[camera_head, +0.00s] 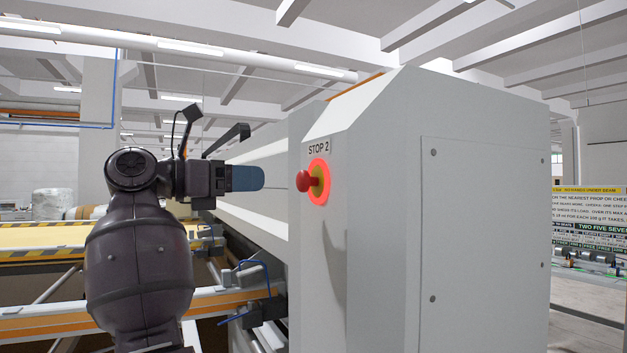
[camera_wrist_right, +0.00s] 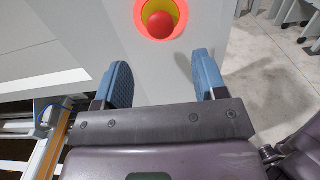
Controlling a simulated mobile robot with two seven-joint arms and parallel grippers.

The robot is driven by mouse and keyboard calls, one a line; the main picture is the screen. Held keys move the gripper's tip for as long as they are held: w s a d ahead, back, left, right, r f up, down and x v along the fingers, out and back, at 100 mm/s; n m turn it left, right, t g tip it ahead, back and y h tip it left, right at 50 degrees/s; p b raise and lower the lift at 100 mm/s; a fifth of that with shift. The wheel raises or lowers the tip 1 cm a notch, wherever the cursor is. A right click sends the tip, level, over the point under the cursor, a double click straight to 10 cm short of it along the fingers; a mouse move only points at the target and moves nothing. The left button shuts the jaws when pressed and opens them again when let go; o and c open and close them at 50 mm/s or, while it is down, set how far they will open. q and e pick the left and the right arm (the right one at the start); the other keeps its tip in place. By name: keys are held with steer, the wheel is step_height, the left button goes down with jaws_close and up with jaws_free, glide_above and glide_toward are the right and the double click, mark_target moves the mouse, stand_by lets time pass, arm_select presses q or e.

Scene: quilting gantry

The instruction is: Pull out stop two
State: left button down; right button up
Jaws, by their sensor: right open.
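Stop two is a red mushroom button (camera_head: 303,181) on the grey machine housing, under a label reading "STOP 2" (camera_head: 318,149). A yellow plate and a bright red ring (camera_head: 319,198) surround it. In the right wrist view the button (camera_wrist_right: 160,25) shows near the top, beyond the fingertips and roughly centred between them. My right gripper (camera_head: 262,178) points at the button from the left with a small gap. Its blue fingers are apart with nothing between them, as the right wrist view (camera_wrist_right: 164,70) shows. My left gripper is in neither view.
The large grey housing (camera_head: 480,230) fills the right half of the head view. A long pale beam (camera_head: 270,160) runs back from it. A yellow table with striped edges (camera_head: 60,237) and orange rails (camera_head: 50,322) lie left. A hazard sign (camera_head: 590,215) stands far right.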

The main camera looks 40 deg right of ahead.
mark_target(298, 179)
steer(key=x, duration=1)
steer(key=shift+s+d, duration=0.15)
steer(key=shift+d, duration=0.1)
